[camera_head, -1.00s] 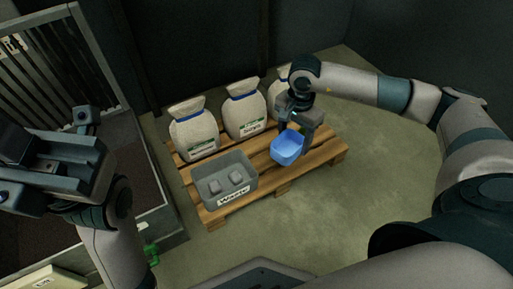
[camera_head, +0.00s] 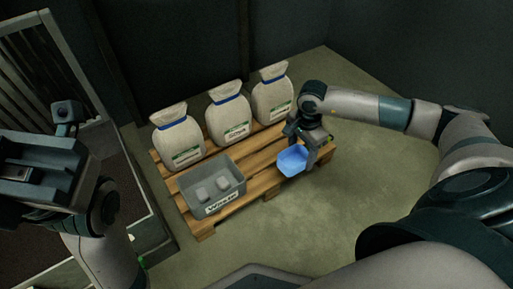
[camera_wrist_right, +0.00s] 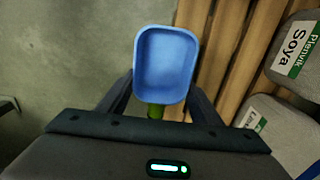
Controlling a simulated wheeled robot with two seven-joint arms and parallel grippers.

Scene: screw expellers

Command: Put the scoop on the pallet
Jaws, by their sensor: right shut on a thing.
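The blue scoop (camera_head: 292,159) hangs in my right gripper (camera_head: 304,147) at the front right part of the wooden pallet (camera_head: 262,184). In the right wrist view the scoop (camera_wrist_right: 166,65) faces me open and looks empty, and its green handle (camera_wrist_right: 156,111) sits between the fingers of my right gripper (camera_wrist_right: 157,100). There the scoop overlaps the pallet's edge, with slats (camera_wrist_right: 225,65) to its right and floor to its left. I cannot tell whether it touches the wood. My left gripper (camera_head: 30,172) is at the far left, its fingers unclear.
Three tied sacks (camera_head: 179,138) stand along the back of the pallet. A grey waste bin (camera_head: 212,186) with lumps inside stands at its front left. Slats between bin and scoop are bare. A barred machine (camera_head: 45,70) stands at left. The floor (camera_head: 375,180) at right is clear.

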